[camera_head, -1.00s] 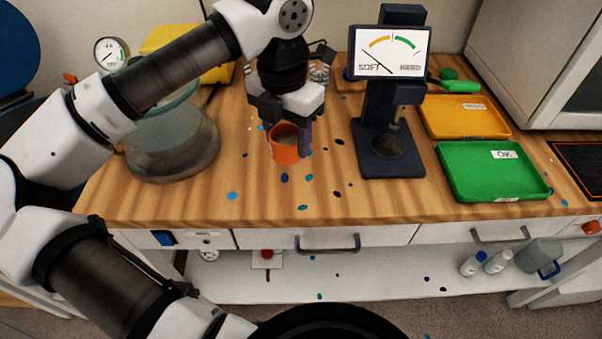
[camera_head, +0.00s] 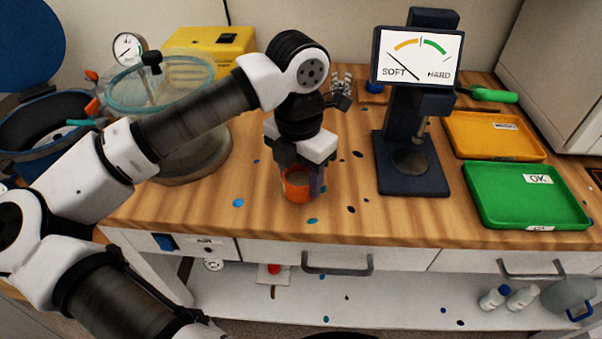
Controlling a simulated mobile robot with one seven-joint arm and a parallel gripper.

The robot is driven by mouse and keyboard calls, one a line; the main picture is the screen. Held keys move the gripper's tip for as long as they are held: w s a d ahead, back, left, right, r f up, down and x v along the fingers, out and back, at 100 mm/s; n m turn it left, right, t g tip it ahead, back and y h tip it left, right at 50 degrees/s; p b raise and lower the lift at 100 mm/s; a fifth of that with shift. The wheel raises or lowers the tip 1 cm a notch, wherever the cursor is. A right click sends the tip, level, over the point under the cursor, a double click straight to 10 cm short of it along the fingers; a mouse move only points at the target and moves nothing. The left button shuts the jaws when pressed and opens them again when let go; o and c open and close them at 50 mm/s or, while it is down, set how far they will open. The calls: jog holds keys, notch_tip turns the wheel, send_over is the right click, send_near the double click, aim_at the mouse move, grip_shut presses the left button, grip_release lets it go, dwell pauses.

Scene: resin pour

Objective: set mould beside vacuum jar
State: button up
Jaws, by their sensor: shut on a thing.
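The mould is an orange round cup (camera_head: 296,193) on or just above the wooden bench, near its front edge; I cannot tell if it touches the wood. My gripper (camera_head: 302,178) points down from above and is shut on the mould, its fingers hiding parts of the rim. The vacuum jar (camera_head: 196,155) is a wide clear glass vessel at the left of the bench, with a teal-rimmed lid (camera_head: 165,84) above. My forearm hides part of the jar. The mould stands to the right of the jar, with a gap of bare wood between.
A hardness gauge (camera_head: 411,165) stands right of my gripper. A green OK tray (camera_head: 525,196) and an orange tray (camera_head: 492,135) lie further right. A yellow box (camera_head: 215,50) and a pressure dial (camera_head: 129,48) stand at the back. Coloured drips spot the bench.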

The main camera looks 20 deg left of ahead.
jog(key=o, duration=1)
jog(key=shift+r+p, duration=0.25)
jog(key=shift+p, duration=0.2)
notch_tip(320, 180, up, 12)
jog(key=shift+a+f+b, duration=0.1)
jog(key=shift+a+b, duration=0.05)
jog(key=shift+b, duration=0.55)
jog(key=shift+f, duration=0.1)
